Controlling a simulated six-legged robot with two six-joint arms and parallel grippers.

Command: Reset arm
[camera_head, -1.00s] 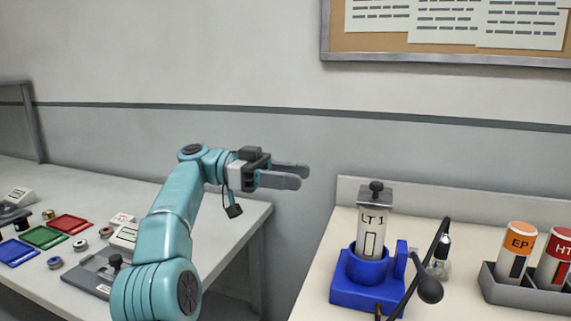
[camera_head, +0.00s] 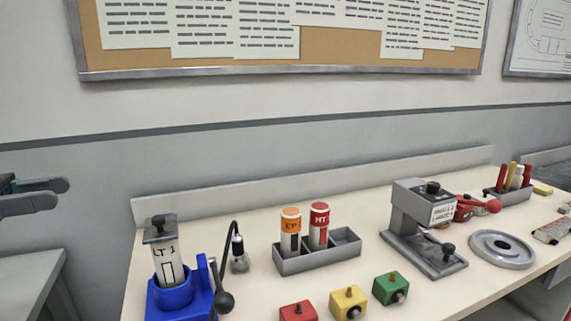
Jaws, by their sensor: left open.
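My left gripper (camera_head: 57,194) shows at the left edge of the view. Its two grey fingers point right and stand apart, with nothing between them. It is in the air in front of the grey wall, left of the bench and clear of everything on it. Most of my left arm is outside the picture. My right gripper does not show.
The bench (camera_head: 375,208) holds a blue stand (camera_head: 172,295) with an LT 1 cylinder (camera_head: 166,262), a grey rack (camera_head: 290,264) with EP and HT canisters, a grey press (camera_head: 420,215), a round grey ring (camera_head: 502,248) and coloured blocks (camera_head: 348,300). A noticeboard (camera_head: 330,60) hangs above.

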